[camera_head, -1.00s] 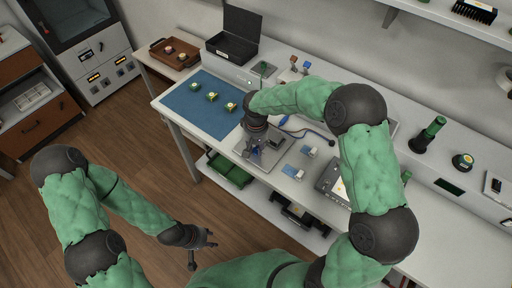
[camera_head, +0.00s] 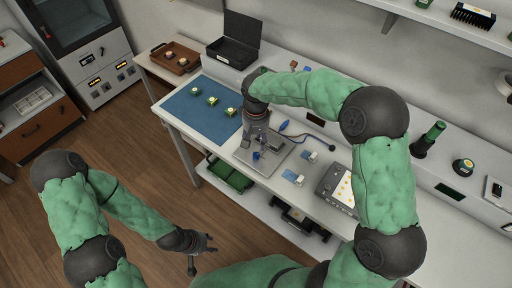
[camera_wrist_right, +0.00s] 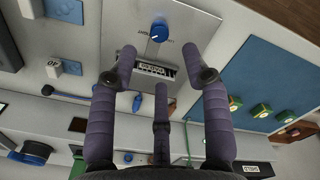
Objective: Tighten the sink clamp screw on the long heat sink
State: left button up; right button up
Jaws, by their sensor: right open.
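The clamp fixture is a grey metal plate (camera_head: 277,157) on the bench, also in the right wrist view (camera_wrist_right: 120,18). A blue knob (camera_wrist_right: 159,30), apparently the clamp screw, stands on it and shows small in the head view (camera_head: 256,156). A dark, finned, labelled strip (camera_wrist_right: 155,70), perhaps the long heat sink, lies beside the knob. My right gripper (camera_head: 257,142) is above the plate; in its wrist view its fingers (camera_wrist_right: 158,80) are spread and empty, apart from the knob. My left gripper (camera_head: 203,254) hangs over the floor, fingers apparently spread, empty.
A blue mat (camera_head: 197,120) with several small green blocks lies left of the plate. White pieces on blue pads (camera_head: 293,178) and a grey control box (camera_head: 335,188) are to the right. A black open case (camera_head: 232,52) stands behind.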

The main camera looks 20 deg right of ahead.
jog(key=shift+r, duration=2.05)
jog(key=shift+f, duration=0.1)
